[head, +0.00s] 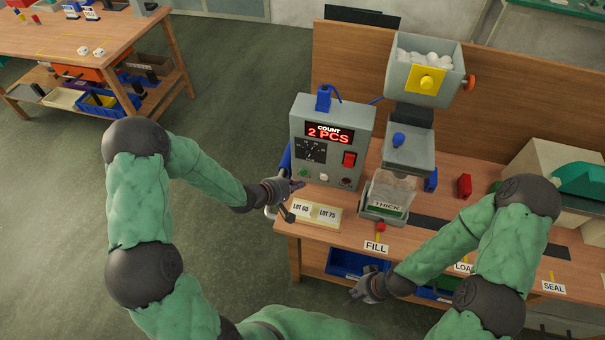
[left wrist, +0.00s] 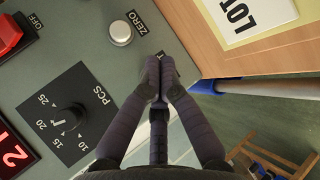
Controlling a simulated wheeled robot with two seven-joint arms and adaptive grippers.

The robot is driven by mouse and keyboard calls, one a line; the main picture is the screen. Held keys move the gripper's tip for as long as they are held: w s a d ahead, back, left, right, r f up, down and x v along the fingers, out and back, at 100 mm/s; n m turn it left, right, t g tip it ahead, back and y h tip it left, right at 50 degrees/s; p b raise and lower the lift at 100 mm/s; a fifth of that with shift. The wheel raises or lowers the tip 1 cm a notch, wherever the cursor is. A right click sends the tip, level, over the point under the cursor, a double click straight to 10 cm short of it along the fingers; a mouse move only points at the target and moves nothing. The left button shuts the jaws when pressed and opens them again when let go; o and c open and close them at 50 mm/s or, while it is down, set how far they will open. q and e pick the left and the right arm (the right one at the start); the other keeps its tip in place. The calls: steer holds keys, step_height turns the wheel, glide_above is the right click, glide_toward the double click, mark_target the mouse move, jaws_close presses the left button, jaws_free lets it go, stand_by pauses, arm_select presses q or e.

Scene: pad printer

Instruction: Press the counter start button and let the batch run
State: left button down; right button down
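The grey counter box (head: 348,118) stands on the bench, its red display (head: 329,133) reading "COUNT 2 PCS". Its face also shows in the left wrist view, with the PCS dial (left wrist: 70,118) and silver ZERO button (left wrist: 120,33). A small green button (head: 303,172) sits at its lower left in the head view. My left gripper (head: 296,186) is just in front of that corner. In the left wrist view its fingertips (left wrist: 162,72) are together and empty, covering the green button's spot; I cannot tell whether they touch it. My right gripper (head: 358,286) hangs near the bench front; its opening is unclear.
A red rocker switch (head: 349,159) is on the counter's right side. The lot card holder (head: 316,213) lies just below the counter. A hopper (head: 426,72) stands above a clear bag marked THICK (head: 391,190). A blue bin (head: 357,262) sits under the bench.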

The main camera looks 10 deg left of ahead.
arm_select(q)
steer(key=shift+s+a+p, duration=0.1)
steer(key=shift+s+p, duration=0.25)
steer(key=shift+s, duration=2.15)
